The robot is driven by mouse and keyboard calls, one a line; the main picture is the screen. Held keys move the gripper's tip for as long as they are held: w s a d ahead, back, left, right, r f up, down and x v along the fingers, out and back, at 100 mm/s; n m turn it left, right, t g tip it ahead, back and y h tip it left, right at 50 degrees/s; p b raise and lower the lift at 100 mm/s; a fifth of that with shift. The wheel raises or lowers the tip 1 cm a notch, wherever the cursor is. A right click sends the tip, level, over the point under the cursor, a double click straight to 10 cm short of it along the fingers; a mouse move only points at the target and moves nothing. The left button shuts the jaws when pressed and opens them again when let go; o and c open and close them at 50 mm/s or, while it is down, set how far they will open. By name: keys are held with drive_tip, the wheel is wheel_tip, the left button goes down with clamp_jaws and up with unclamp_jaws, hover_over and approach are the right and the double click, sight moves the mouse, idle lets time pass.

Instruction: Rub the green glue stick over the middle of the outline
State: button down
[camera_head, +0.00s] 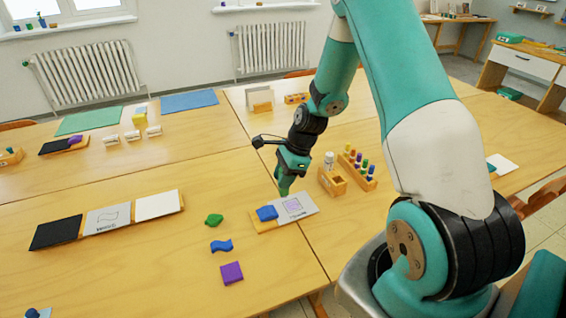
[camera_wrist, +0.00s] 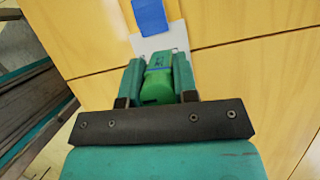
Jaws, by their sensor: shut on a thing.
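My gripper (camera_head: 286,178) is at the middle of the table, just behind the grey card (camera_head: 312,208). In the wrist view, my gripper (camera_wrist: 158,72) is shut on the green glue stick (camera_wrist: 157,88), which sits between the two fingers. The card bears a purple-tinted square outline (camera_head: 293,206) in the head view. A blue piece (camera_head: 267,213) lies at its left end, and it also shows in the wrist view (camera_wrist: 150,16). The stick's far end is over or near the card; I cannot tell whether it touches.
A wooden holder (camera_head: 331,181) with a white bottle and a rack (camera_head: 357,170) of coloured sticks stand close to the right. Green (camera_head: 214,220), blue (camera_head: 221,246) and purple (camera_head: 231,273) pieces lie in front. A three-panel board (camera_head: 108,218) lies left. The front left table is clear.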

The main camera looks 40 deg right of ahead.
drive_tip(key=shift+r+p, duration=1.25)
drive_tip(key=shift+r, duration=0.4)
